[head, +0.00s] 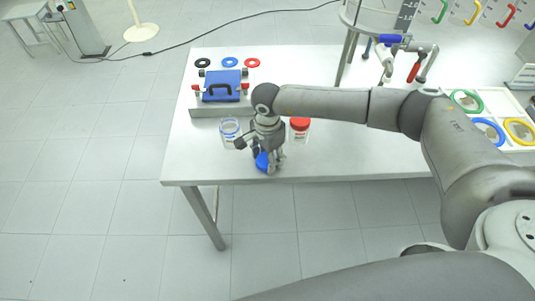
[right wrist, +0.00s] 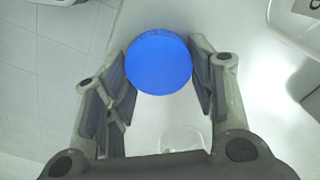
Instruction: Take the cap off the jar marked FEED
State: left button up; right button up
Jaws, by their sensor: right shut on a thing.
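My right gripper (head: 268,158) is over the front part of the table, shut on a round blue cap (head: 261,161). In the right wrist view the blue cap (right wrist: 158,62) sits between the two fingers (right wrist: 160,80). I cannot tell whether the cap touches the table. A clear glass jar (head: 229,132) with a blue-tinted rim stands uncapped to the left of the gripper. A clear jar with a red cap (head: 300,123) stands to the right. No FEED lettering is legible on either jar. My left gripper is not in view.
A grey block with a blue handled plate (head: 222,86) stands behind the jars. A tray of coloured rings (head: 487,131) is at the right. The front table edge is close to the gripper.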

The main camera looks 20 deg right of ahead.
jog(key=shift+f, duration=0.1)
jog(key=o, duration=0.7)
jog(key=shift+r, duration=0.3)
notch_tip(320, 180, up, 12)
jog(key=b, duration=0.4)
jog(key=shift+a+f, duration=0.1)
jog(key=shift+f, duration=0.1)
